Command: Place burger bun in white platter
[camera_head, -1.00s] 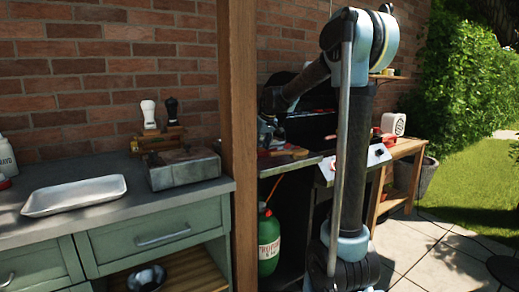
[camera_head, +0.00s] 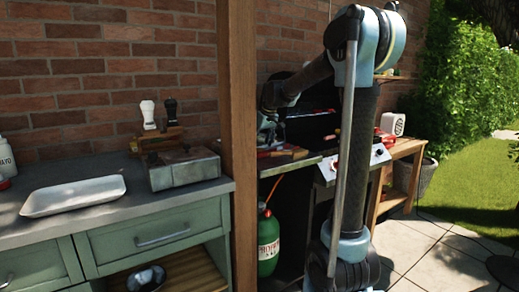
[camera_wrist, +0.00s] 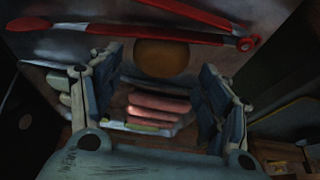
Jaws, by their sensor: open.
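The white platter (camera_head: 75,196) lies empty on the grey counter at the left of the head view. In the wrist view a round brown thing, which looks like the burger bun (camera_wrist: 162,57), lies on a grey surface just beyond the fingertips. My gripper (camera_wrist: 152,84) is open, with one finger on each side and nothing held. In the head view my gripper (camera_head: 268,138) is over the grill's side shelf, partly hidden by the wooden post. I cannot make out the bun clearly in the head view.
Red-handled tongs (camera_wrist: 130,28) lie beyond the bun. Pink sausage-like pieces (camera_wrist: 158,108) show between the fingers. The wooden post (camera_head: 238,150) stands between the grill shelf and the counter. A metal box (camera_head: 183,168) sits right of the platter.

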